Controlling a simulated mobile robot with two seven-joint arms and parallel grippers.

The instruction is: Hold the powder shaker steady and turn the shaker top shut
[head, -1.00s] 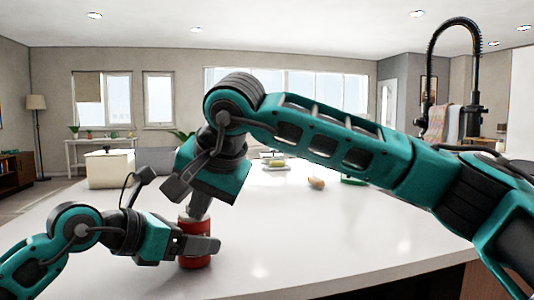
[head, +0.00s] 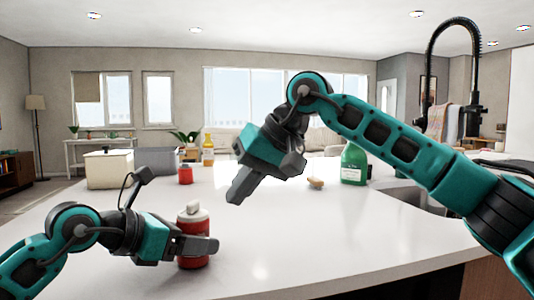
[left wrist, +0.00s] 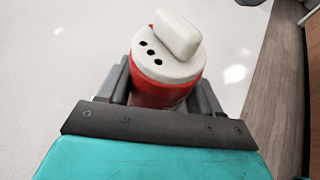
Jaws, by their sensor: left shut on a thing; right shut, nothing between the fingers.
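The powder shaker (head: 192,222) is a red can with a white top, standing upright on the white counter in the head view. My left gripper (head: 208,245) is shut around its red body. In the left wrist view the shaker (left wrist: 142,92) sits between the fingers. Its white shaker top (left wrist: 165,62) shows several dark holes on the left and a raised white piece (left wrist: 177,35) toward the upper right. My right gripper (head: 236,192) is shut and empty, above the counter, up and to the right of the shaker, apart from it.
On the white counter (head: 300,240) stand a green bottle (head: 354,165), a brown object (head: 316,183), a small red jar (head: 185,175), a yellow bottle (head: 208,152), a cream box (head: 109,170) and a grey bin (head: 155,160). A black faucet (head: 430,80) rises at right. The front middle is clear.

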